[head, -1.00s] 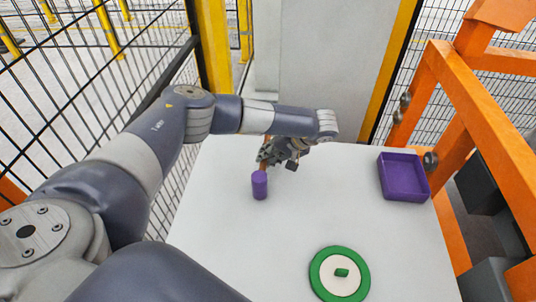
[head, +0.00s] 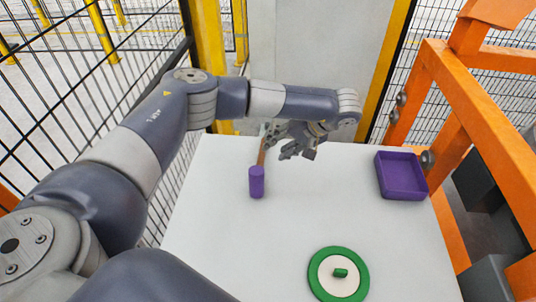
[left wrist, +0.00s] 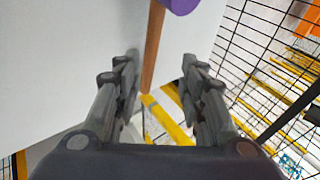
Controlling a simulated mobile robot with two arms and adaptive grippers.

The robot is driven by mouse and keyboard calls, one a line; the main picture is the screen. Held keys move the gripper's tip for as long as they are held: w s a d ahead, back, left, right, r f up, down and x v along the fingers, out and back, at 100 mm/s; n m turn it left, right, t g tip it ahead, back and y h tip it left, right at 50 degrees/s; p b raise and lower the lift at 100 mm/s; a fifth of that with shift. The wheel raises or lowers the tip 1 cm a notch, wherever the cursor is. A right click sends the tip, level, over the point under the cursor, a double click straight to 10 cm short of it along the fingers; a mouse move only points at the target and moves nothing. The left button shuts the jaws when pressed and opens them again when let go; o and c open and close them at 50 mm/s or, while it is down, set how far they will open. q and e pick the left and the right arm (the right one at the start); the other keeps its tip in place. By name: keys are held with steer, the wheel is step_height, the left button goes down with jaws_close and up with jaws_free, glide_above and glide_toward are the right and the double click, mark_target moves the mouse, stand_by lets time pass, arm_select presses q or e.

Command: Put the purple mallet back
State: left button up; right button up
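The purple mallet has a purple cylindrical head (head: 257,182) and a thin brown handle (head: 261,153). It is on the white table near the far left edge, with the handle pointing to the far side. My left gripper (head: 291,143) is just right of the handle in the head view. In the left wrist view, the fingers (left wrist: 160,98) are spread wide with the handle (left wrist: 153,45) in line with the gap between them, and neither finger touches it. Part of the purple head (left wrist: 180,5) shows at the top. My right gripper is out of view.
A purple open tray (head: 401,190) sits at the table's right side, by an orange frame (head: 470,130). A green-rimmed disc (head: 338,290) with a small green block lies at the front. The table's middle is clear. A black mesh fence (head: 70,90) stands left.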

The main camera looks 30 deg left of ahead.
arm_select(q)
steer(key=shift+b+v, duration=0.35)
steer(key=shift+v, duration=1.95)
